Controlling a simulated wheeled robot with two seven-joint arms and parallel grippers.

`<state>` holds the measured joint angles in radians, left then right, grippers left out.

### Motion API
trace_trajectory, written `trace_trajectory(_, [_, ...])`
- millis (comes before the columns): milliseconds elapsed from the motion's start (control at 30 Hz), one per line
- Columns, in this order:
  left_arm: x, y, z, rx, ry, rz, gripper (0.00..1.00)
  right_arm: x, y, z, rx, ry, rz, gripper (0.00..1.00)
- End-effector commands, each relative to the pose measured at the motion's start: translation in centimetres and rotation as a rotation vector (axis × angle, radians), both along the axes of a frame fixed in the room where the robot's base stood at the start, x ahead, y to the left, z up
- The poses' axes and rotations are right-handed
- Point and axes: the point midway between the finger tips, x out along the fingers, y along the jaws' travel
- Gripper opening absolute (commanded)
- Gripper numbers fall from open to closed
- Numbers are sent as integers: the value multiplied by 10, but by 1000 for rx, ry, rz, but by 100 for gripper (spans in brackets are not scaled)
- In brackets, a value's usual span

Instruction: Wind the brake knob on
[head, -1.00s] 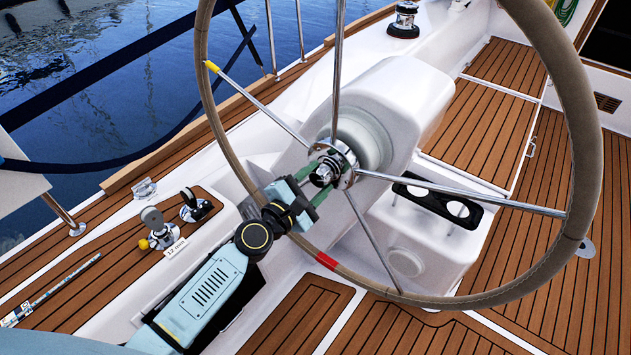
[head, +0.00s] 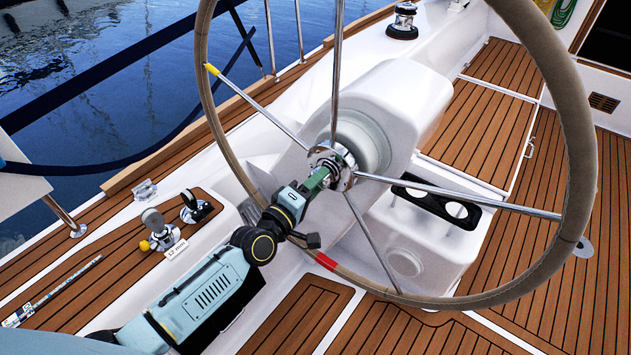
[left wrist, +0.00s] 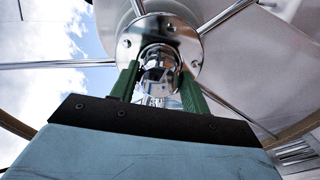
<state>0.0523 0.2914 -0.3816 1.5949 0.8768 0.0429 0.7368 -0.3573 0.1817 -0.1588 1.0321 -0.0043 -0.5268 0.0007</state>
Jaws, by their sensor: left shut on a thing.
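The chrome brake knob (left wrist: 160,68) sits at the centre of the wheel hub (left wrist: 150,28), between the two green fingers of my left gripper (left wrist: 160,85) in the left wrist view. In the head view my left gripper (head: 322,174) is at the hub, shut on the knob, and its fingers mostly hide the knob. The steering wheel (head: 583,150) has a leather-covered rim and chrome spokes. My right gripper is not in view.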

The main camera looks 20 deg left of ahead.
Motion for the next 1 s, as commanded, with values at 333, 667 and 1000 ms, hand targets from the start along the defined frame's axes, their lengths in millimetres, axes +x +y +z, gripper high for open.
trace_trajectory(333, [0,0,0,310,-110,0,24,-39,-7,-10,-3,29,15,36])
trace_trajectory(667, [0,1,-1,583,-211,-1,24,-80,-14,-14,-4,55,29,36])
trace_trajectory(1000, [0,2,-2,769,-278,-1,24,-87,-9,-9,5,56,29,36])
